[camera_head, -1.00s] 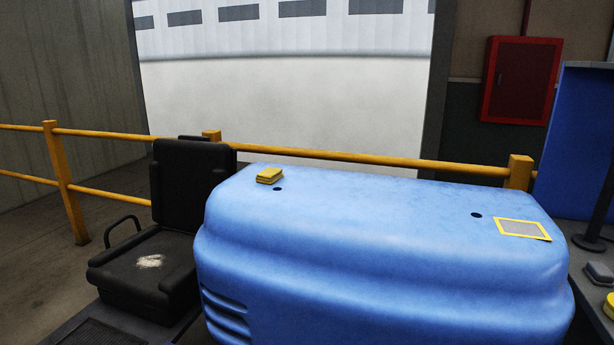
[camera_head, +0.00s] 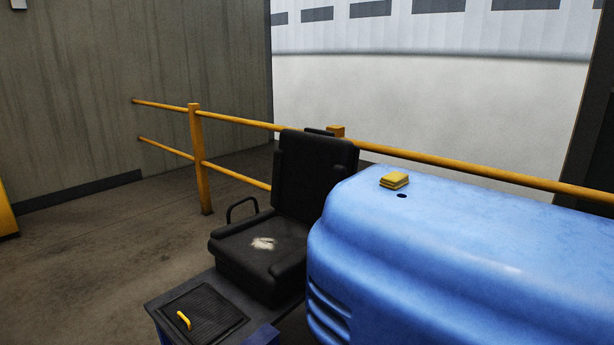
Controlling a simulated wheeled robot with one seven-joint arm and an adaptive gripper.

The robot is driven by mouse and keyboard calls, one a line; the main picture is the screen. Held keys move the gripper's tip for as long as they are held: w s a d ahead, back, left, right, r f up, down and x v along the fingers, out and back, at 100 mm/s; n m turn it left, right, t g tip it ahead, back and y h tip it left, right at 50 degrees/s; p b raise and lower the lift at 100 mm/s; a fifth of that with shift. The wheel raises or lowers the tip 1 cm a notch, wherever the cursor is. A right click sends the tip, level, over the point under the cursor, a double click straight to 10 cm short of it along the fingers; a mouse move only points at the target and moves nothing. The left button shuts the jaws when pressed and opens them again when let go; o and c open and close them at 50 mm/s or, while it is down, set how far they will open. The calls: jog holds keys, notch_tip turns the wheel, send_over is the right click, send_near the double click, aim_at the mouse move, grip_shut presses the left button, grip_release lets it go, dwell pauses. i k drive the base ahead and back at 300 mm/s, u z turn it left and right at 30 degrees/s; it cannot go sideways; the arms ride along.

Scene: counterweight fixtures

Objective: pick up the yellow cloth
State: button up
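The yellow cloth (camera_head: 395,180) looks like a small folded stack. It lies on top of the blue rounded housing (camera_head: 450,235), near its far left corner, just behind a small dark hole. My gripper is not in the head view.
A black seat (camera_head: 262,250) with a pale worn patch stands left of the housing. In front of it is a dark platform (camera_head: 165,305) with a yellow handle (camera_head: 183,320). A yellow railing (camera_head: 470,170) runs behind. Open floor (camera_head: 100,240) lies at the left.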

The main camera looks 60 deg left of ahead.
aim_at(394, 180)
jog(key=u, duration=1.45)
